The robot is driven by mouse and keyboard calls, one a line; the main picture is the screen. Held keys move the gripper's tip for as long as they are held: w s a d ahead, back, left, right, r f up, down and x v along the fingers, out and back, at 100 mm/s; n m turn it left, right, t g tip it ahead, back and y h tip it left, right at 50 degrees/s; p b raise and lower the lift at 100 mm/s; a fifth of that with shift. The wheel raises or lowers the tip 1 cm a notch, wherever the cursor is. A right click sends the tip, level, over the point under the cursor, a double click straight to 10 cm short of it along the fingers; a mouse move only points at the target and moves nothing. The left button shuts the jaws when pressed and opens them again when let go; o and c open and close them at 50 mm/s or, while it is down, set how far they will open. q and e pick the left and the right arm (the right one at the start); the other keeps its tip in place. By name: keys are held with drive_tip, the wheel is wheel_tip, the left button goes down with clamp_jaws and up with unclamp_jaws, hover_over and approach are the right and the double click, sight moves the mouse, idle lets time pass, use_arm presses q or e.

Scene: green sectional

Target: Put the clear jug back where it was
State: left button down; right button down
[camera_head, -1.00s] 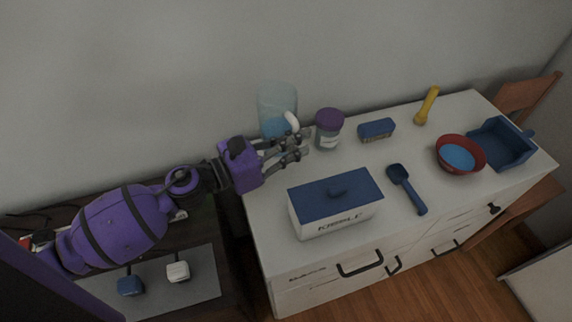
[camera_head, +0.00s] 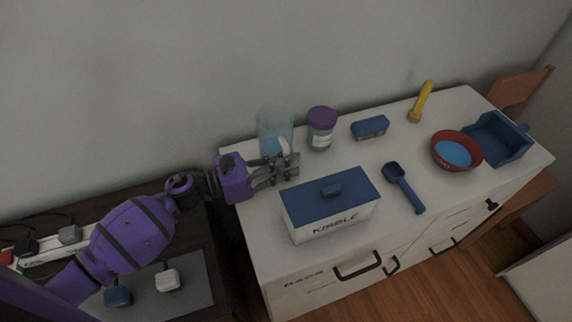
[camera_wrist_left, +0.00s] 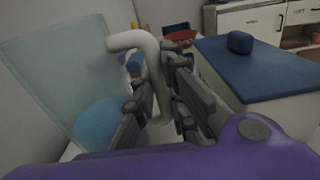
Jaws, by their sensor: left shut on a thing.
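The clear jug (camera_head: 274,125), with blue contents low inside and a white handle (camera_head: 285,146), is upright at the back left corner of the white dresser top (camera_head: 355,160). Its base is partly hidden behind my left gripper (camera_head: 285,168), so I cannot tell whether it touches the top. In the left wrist view the clear jug (camera_wrist_left: 62,70) fills the left side, slightly tilted in the picture. Its white handle (camera_wrist_left: 150,62) runs down between the fingers of my left gripper (camera_wrist_left: 160,112), which is shut on it. My right gripper is out of view.
A white kibble box with blue lid (camera_head: 330,205) stands close in front of the gripper. A purple-lidded jar (camera_head: 321,128) is just right of the jug. A blue block (camera_head: 370,127), blue scoop (camera_head: 404,187), red bowl (camera_head: 457,150) and yellow flashlight (camera_head: 421,102) lie farther right.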

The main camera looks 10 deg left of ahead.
use_arm(q)
drive_tip(key=shift+f, duration=0.5)
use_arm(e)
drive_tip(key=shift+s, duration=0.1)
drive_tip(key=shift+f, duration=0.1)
use_arm(q)
drive_tip(key=shift+f, duration=0.25)
drive_tip(key=c, duration=1.8)
unclamp_jaws()
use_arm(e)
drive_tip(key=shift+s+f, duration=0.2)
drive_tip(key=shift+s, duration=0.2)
